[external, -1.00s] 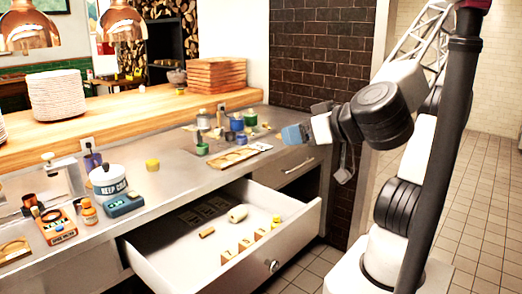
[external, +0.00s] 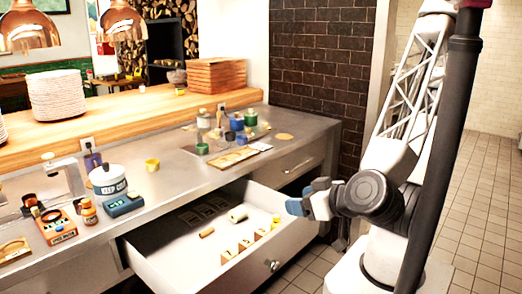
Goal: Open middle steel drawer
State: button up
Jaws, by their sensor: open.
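The steel drawer (external: 180,267) under the counter stands pulled well out, with its round knob (external: 274,266) on the front. Inside it lie a pale cylinder (external: 237,215), a small tan block (external: 206,232) and several small tan pieces near the front. My gripper (external: 296,204), with blue-grey fingers, is open at the drawer's right front corner, above or beside its rim. I cannot tell whether it touches the rim. A closed drawer with a bar handle (external: 299,166) is behind it to the right.
The steel counter (external: 175,185) carries a white "KEEP COLD" tub (external: 108,181), a blue scale (external: 124,205), an orange-topped device (external: 55,225), a yellow cup (external: 152,165) and several pots at the back. Tiled floor (external: 466,210) is clear at the right.

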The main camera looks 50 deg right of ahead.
send_near(276, 266)
jog(key=w, duration=0.2)
jog(key=shift+f, duration=0.2)
jog(key=shift+w, duration=0.2)
jog(key=shift+x, duration=3.65)
jog(key=shift+f, duration=0.1)
jog(key=shift+a, duration=0.1)
grip_shut()
